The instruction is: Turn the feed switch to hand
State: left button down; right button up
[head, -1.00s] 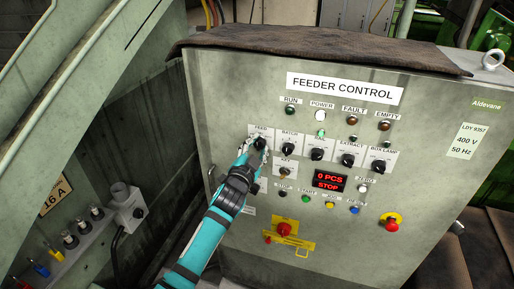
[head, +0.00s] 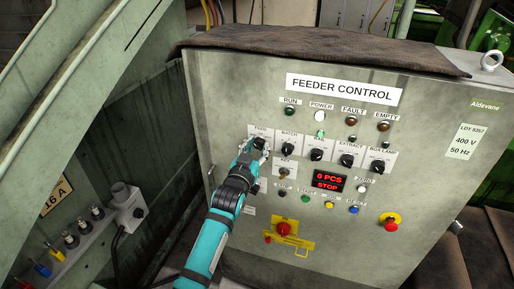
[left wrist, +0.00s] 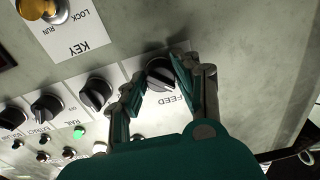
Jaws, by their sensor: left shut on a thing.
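The feed switch (left wrist: 161,74) is a black rotary knob on a white plate marked FEED, at the left end of a row of knobs. My left gripper (head: 259,145) is at this knob and hides most of it in the head view. In the left wrist view its two fingers stand on either side of the knob, shut on it. The plate's position words are hidden or too small to read, so I cannot tell which way the knob points. My right gripper is not in view.
The BATCH knob (head: 289,142) sits close to the right of my gripper. The key switch (head: 285,174) is below it. A red display (head: 329,181) reads 0 PCS STOP. A red mushroom button (head: 391,226) is at the lower right. A dark cloth (head: 330,50) covers the cabinet top.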

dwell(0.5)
pick_arm(q)
jog(key=c, duration=1)
grip_release()
jog(key=shift+o, duration=0.2)
jog(key=v, duration=1.2)
